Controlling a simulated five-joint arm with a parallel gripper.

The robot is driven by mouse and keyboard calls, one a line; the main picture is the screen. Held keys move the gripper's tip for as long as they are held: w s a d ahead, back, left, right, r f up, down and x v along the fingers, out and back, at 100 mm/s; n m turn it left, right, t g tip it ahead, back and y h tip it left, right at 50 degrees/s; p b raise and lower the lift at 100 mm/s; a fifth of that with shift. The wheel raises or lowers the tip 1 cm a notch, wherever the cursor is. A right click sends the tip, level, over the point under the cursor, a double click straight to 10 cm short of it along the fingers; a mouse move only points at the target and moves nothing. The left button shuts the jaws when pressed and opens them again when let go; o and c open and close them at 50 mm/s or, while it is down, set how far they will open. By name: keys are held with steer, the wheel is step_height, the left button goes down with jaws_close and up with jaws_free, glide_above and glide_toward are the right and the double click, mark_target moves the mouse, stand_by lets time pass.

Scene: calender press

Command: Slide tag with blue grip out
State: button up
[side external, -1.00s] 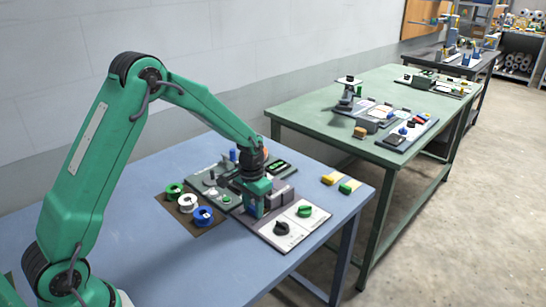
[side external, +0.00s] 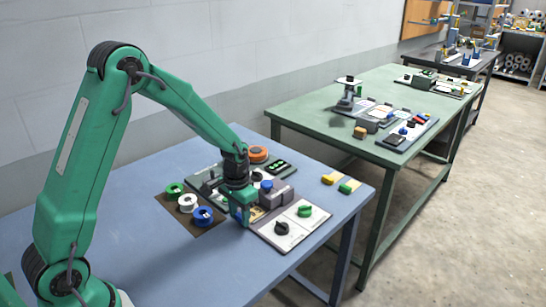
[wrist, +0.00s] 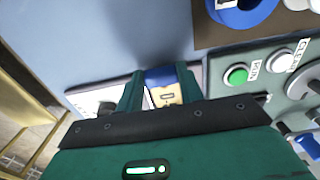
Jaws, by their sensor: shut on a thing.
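The tag has a blue grip (wrist: 160,76) and a tan plate (wrist: 167,96), both seen between my fingers in the wrist view. My gripper (side external: 240,217) points down at the left end of the grey press block (side external: 280,198) and is shut on the blue grip. The tan plate runs from the grip back under my gripper's body. My gripper (wrist: 160,85) hides part of the tag, so I cannot tell whether its far end is still inside the press.
A black knob (side external: 282,228) and a green knob (side external: 305,211) sit on the white panel. Green (side external: 174,190), white (side external: 187,203) and blue (side external: 203,216) spools stand on a brown mat to the left. Yellow (side external: 328,180) and green (side external: 346,188) pieces lie to the right. The blue table's front is clear.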

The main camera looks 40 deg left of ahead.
mark_target(240, 217)
steer(key=o, duration=1)
steer(key=shift+r, duration=0.1)
steer(key=shift+r, duration=3.85)
